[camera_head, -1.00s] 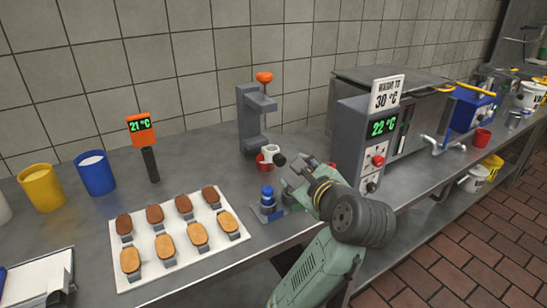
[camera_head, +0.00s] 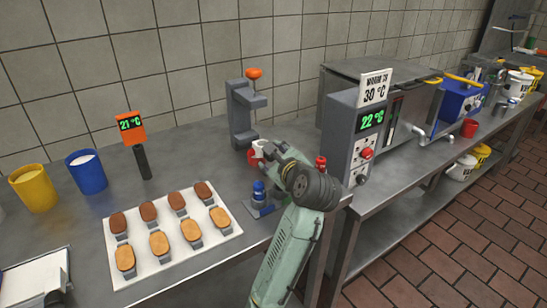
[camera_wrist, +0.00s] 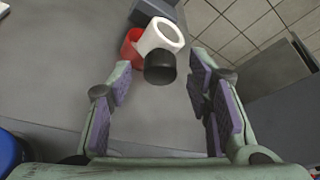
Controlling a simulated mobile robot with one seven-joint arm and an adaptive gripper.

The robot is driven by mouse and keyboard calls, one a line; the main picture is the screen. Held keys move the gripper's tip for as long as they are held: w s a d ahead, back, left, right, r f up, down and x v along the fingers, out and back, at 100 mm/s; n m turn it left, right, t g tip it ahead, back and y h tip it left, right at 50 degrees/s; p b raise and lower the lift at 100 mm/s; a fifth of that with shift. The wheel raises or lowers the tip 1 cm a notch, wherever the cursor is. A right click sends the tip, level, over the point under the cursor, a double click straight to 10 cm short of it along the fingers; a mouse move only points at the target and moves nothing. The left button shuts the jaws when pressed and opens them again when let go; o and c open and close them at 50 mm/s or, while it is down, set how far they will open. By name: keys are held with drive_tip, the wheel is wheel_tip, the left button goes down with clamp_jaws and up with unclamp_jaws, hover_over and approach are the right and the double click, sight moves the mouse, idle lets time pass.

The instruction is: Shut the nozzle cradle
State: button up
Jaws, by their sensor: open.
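A grey stand (camera_head: 243,112) with an orange knob (camera_head: 254,73) stands near the back wall. At its foot is a red cup (camera_head: 251,158) with a white ring-shaped part (camera_head: 258,147). I cannot tell for certain which part is the nozzle cradle. In the wrist view, the white ring (camera_wrist: 163,35) with a black cylindrical end (camera_wrist: 160,67) sits beside the red cup (camera_wrist: 130,48), ahead of my gripper. My gripper (camera_wrist: 160,80) is open, its purple-padded fingers apart, with nothing between them. In the head view my gripper (camera_head: 270,150) partly hides the cup and ring.
A blue-topped piece on a grey base (camera_head: 260,196) stands just left of my arm. A white tray (camera_head: 140,270) holds several brown and tan pieces. A grey oven-like machine (camera_head: 350,140) stands to the right, a red-topped item (camera_head: 320,162) by its side.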

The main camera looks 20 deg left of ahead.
drive_tip(key=shift+c, duration=0.3)
clamp_jaws()
idle(0.5)
